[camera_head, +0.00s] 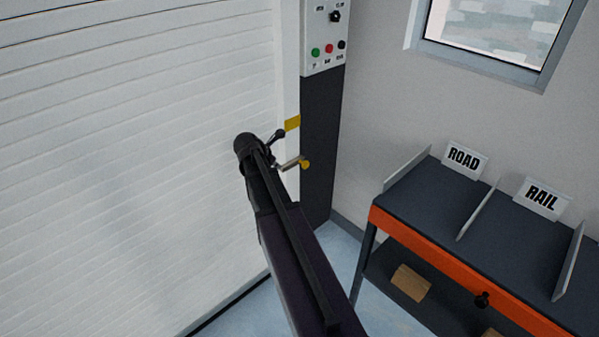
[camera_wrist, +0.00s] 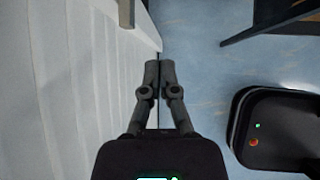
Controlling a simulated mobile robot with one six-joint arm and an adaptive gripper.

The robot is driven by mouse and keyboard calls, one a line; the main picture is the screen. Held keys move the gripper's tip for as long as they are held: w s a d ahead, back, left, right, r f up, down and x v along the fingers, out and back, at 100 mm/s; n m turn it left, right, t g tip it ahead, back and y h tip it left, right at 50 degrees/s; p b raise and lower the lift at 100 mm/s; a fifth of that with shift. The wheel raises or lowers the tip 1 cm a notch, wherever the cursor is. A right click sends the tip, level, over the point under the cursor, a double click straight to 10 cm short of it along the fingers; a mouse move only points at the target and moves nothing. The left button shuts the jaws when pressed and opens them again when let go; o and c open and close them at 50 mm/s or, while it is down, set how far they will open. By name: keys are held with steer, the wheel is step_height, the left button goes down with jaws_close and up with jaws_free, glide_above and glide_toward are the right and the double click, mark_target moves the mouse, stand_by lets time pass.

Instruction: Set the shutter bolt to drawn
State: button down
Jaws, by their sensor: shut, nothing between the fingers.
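The white slatted roller shutter (camera_head: 130,130) fills the left of the head view and is down. At its right edge is the shutter bolt (camera_head: 292,163), a short metal bar with a yellow knob at its right end. A yellow plate (camera_head: 292,123) is on the frame above it. My gripper (camera_head: 279,134) is by the shutter's edge, appearing just above the bolt; I cannot tell whether it touches. In the wrist view my gripper's fingers (camera_wrist: 160,72) are together and empty, beside the shutter (camera_wrist: 65,90). The bolt is not distinguishable there. My arm partly covers the bolt's left side.
A control box (camera_head: 326,40) with buttons and a switch is above a dark post (camera_head: 322,140). A dark bench (camera_head: 440,205) with an orange front, ROAD (camera_head: 464,158) and RAIL (camera_head: 541,196) signs stands right.

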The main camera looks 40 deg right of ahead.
steer(key=shift+w+d+f+n+h, duration=0.15)
steer(key=shift+d+n, duration=0.2)
steer(key=shift+d, duration=0.2)
steer(key=shift+w+d+r+n+h, duration=0.1)
steer(key=shift+d+n+h, duration=0.05)
steer(key=shift+d+n, duration=0.3)
steer(key=shift+d+f+b, duration=0.1)
steer(key=shift+f+b, duration=0.1)
steer(key=shift+b, duration=0.15)
steer(key=d+r+b+x, duration=0.1)
steer(key=d+b+x, duration=0.1)
steer(key=b+x, duration=0.6)
steer(key=x, duration=0.4)
steer(key=shift+w+d, duration=0.2)
steer(key=shift+w, duration=0.1)
steer(key=shift+d+r, duration=0.1)
